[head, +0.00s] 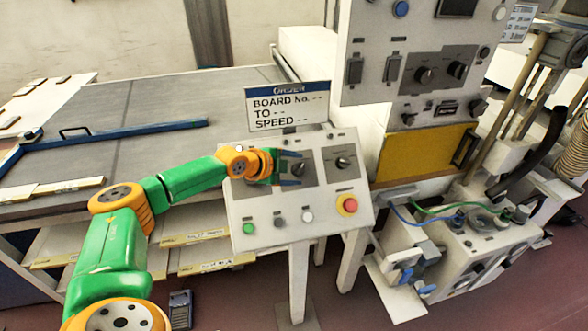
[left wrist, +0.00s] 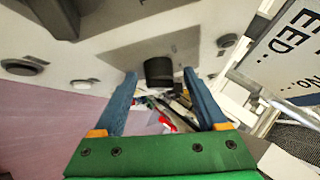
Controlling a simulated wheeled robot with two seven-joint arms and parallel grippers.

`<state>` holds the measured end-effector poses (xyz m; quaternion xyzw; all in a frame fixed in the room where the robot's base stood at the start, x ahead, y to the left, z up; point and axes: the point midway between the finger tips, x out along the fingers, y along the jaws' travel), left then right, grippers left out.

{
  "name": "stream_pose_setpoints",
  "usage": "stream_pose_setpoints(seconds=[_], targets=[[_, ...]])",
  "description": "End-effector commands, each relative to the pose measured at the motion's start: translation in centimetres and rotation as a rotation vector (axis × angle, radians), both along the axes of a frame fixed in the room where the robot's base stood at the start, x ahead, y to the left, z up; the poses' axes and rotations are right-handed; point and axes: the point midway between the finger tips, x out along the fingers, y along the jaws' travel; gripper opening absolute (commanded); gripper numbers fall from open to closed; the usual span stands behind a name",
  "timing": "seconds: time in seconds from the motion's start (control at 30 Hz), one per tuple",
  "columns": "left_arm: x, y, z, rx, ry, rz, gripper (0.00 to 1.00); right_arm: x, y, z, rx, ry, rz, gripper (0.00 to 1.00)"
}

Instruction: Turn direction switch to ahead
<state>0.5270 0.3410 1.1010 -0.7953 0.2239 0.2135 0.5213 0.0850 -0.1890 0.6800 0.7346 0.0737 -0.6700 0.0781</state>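In the left wrist view, a black knob (left wrist: 158,72) lies between the spread fingertips (left wrist: 160,78), apart from both. My right gripper is out of view.
A red emergency button (head: 349,204) on a yellow base sits low right on the panel, with several small buttons (head: 279,221) left of it. An order sign (head: 288,107) stands above the panel. A taller switch cabinet (head: 360,82) rises behind, right.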

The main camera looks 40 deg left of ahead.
Motion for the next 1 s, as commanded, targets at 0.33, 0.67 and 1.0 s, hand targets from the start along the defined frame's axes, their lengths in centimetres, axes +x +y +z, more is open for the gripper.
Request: stream_pose_setpoints(seconds=[0.33, 0.67, 1.0], targets=[[-0.4, 0.1, 0.1, -0.002, 0.001, 0.001, 0.76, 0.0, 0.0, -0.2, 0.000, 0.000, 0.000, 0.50], [-4.8, 0.9, 3.0, 0.001, 0.001, 0.001, 0.76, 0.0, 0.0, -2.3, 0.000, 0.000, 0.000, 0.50], [-5.7, 0.9, 4.0, -0.002, 0.002, 0.000, 0.76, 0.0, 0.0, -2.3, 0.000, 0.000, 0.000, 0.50]])
